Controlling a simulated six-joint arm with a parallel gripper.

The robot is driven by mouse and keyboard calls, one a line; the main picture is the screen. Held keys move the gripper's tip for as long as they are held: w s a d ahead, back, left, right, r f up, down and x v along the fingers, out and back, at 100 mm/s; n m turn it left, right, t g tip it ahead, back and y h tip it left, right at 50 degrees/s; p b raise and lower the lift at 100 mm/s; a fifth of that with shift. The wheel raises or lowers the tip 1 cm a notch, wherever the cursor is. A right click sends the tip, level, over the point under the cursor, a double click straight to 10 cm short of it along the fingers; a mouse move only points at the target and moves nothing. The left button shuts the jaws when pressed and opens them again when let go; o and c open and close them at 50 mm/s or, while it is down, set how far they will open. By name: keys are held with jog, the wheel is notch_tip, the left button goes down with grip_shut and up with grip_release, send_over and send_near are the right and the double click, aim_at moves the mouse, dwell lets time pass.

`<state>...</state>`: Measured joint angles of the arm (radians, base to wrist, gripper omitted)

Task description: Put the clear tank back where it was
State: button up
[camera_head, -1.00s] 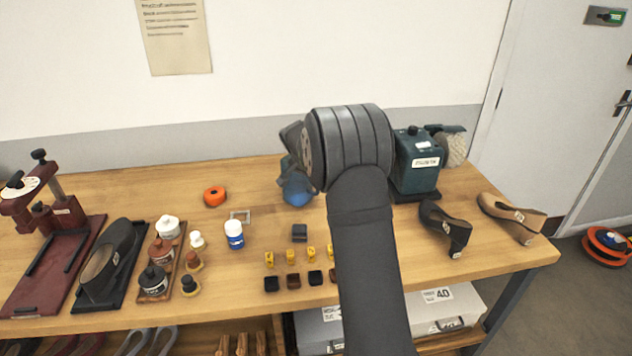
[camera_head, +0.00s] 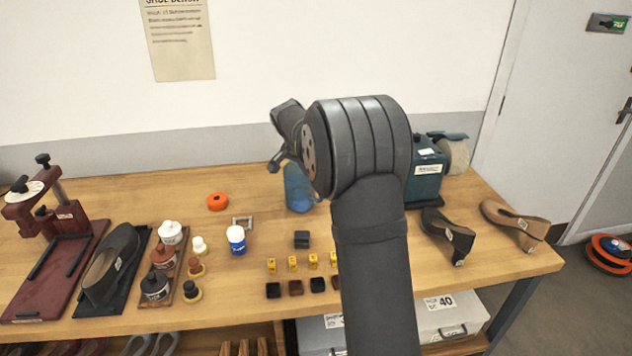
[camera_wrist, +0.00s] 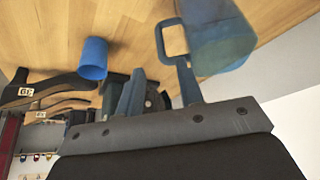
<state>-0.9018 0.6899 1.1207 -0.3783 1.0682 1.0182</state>
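The clear tank (camera_head: 299,188) is a see-through bluish container on the bench, partly hidden behind my wrist in the head view. In the wrist view the tank (camera_wrist: 222,38) is close, at the upper right, and cut off by the top edge. My gripper (camera_wrist: 160,75) has its two fingers apart with a gap between them. A square blue-grey loop overlaps the tip of the right finger beside the tank. I cannot tell whether it is the tank's handle. In the head view my gripper (camera_head: 281,163) is just left of and above the tank.
A teal machine (camera_head: 427,168) and two shoes (camera_head: 521,221) stand right. Small blocks (camera_head: 302,240) are in front. A blue cup (camera_wrist: 92,58) shows in the wrist view.

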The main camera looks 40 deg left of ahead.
aim_at(306, 189)
jog(key=shift+v, duration=1.55)
jog(key=shift+f, duration=0.1)
jog(key=x, duration=1.2)
